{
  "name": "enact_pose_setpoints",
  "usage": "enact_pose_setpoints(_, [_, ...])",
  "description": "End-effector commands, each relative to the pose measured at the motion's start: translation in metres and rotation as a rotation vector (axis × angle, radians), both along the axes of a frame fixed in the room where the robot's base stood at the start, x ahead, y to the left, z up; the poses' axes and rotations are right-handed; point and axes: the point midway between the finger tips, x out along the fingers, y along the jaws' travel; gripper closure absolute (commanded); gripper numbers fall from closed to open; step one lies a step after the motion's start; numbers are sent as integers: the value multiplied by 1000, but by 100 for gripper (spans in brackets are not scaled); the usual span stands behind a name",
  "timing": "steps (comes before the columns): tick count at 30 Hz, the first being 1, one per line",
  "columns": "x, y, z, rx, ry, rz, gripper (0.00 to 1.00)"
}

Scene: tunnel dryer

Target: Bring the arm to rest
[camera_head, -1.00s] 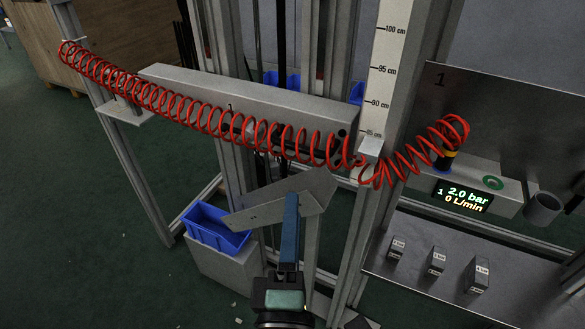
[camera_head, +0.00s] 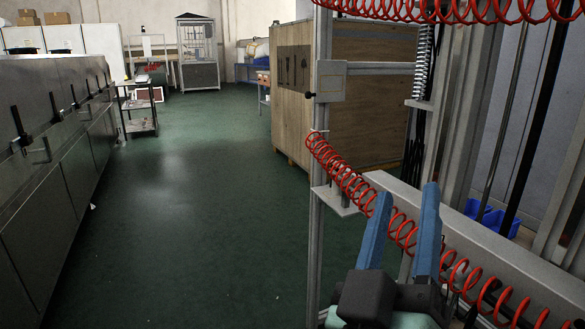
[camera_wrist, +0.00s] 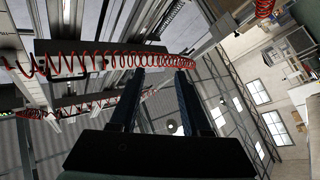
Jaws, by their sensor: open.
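My gripper (camera_head: 402,236) shows at the lower right of the head view. Its two blue fingers point up and stand apart, with nothing between them. The red coiled hose (camera_head: 345,172) runs behind the fingers, and I cannot tell whether they touch it. In the wrist view the fingers of my gripper (camera_wrist: 158,95) also stand apart, and the red coiled hose (camera_wrist: 95,60) crosses beyond their tips.
A metal frame post (camera_head: 320,120) and a grey beam (camera_head: 500,258) stand close to my gripper. A wooden crate (camera_head: 345,95) is behind them. A long metal machine (camera_head: 55,190) lines the left side. The green floor (camera_head: 190,210) between is clear.

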Motion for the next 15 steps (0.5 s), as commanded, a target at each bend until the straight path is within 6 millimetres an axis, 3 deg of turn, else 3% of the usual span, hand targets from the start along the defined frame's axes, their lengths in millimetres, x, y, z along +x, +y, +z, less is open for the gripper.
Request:
enact_pose_setpoints(1, [-2, 17, 33, 64, -97, 102, 53])
enact_pose_setpoints(6, [-20, 71, 114, 236, -325, 437, 53])
enact_pose_setpoints(12, [-57, 119, 188, 352, -486, 767, 53])
enact_pose_setpoints(15, [-53, 117, 212, 350, -472, 748, 53])
